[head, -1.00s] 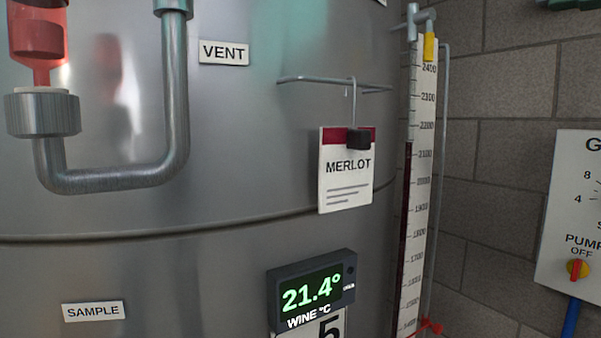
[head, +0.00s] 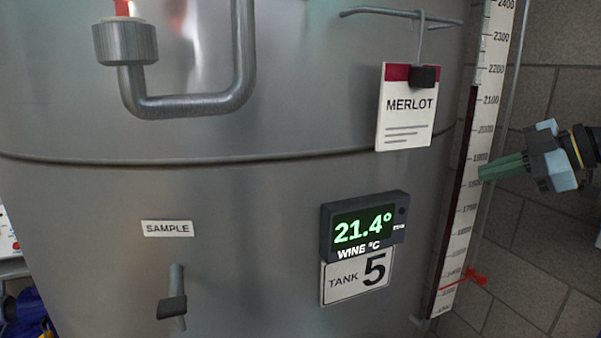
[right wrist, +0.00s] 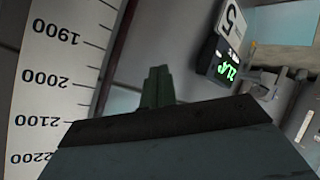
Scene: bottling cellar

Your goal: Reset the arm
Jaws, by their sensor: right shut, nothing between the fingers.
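My right gripper (head: 482,174) comes in from the right in the head view. Its green fingers are shut and empty, and point left at the level scale (head: 464,225) near the 1800 to 1900 marks. I cannot tell whether they touch it. In the right wrist view the closed fingers (right wrist: 157,88) stand up in the middle, with the scale (right wrist: 62,70) to their left. My left gripper does not show.
A steel tank (head: 230,195) fills most of the head view. It carries a MERLOT card (head: 405,120) on a hook, a lit 21.4° display (head: 362,228), a TANK 5 plate (head: 345,282) and a sample tap (head: 173,305). A block wall (head: 545,250) stands behind at right.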

